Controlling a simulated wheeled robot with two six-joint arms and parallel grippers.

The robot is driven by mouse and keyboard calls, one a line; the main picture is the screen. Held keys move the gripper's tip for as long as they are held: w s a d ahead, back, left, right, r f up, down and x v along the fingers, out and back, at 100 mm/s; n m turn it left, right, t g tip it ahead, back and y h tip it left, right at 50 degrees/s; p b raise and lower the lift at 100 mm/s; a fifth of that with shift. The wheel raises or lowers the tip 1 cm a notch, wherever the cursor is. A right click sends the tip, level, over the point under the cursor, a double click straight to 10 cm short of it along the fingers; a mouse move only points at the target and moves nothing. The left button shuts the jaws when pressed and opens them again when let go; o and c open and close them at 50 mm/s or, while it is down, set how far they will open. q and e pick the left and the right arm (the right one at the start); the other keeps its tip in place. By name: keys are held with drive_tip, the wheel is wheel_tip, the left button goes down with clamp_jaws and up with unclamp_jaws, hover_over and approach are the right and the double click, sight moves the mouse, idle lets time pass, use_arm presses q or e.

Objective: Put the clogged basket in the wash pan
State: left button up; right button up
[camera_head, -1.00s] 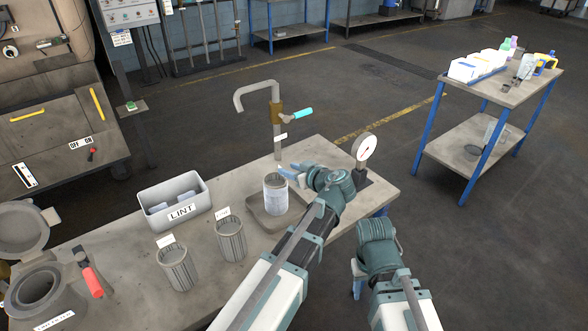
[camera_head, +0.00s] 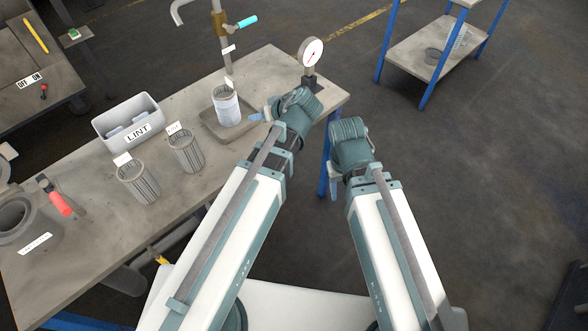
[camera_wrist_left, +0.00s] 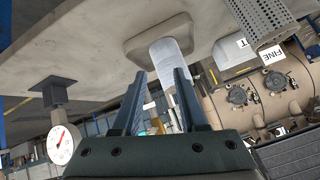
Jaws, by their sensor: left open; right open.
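A basket with a pale, whitish covering (camera_head: 227,109) stands upright in the shallow wash pan (camera_head: 208,123) under the tap; I take it for the clogged one. In the left wrist view the pale basket (camera_wrist_left: 168,57) and the pan (camera_wrist_left: 137,46) lie beyond the fingertips. My left gripper (camera_head: 256,113) is open and empty, just right of the basket and apart from it. Its two fingers show spread in the left wrist view (camera_wrist_left: 158,78). My right gripper (camera_head: 335,188) is open and empty, off the table's front right edge.
Two grey slotted baskets (camera_head: 138,182) (camera_head: 186,151) with tags stand left of the pan. Behind them is the LINT bin (camera_head: 128,121). A pressure gauge (camera_head: 312,52) stands right of the pan. The tap (camera_head: 222,27) rises behind it. A round vessel (camera_head: 22,218) is far left.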

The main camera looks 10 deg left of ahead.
use_arm(q)
drive_tip(key=s+d+f+m+g+h, duration=0.3)
drive_tip(key=s+d+m, duration=0.2)
drive_tip(key=s, duration=0.3)
drive_tip(key=s+d+f+m+g+h, duration=0.2)
drive_tip(key=s+d+f+m+h, duration=0.1)
drive_tip(key=s+d, duration=0.5)
drive_tip(key=shift+s+d+f+m+g+h, duration=0.15)
drive_tip(key=shift+s+f+m+g+h, duration=0.3)
drive_tip(key=shift+m, duration=0.75)
drive_tip(key=shift+f, duration=0.25)
use_arm(e)
drive_tip(key=shift+f, duration=0.15)
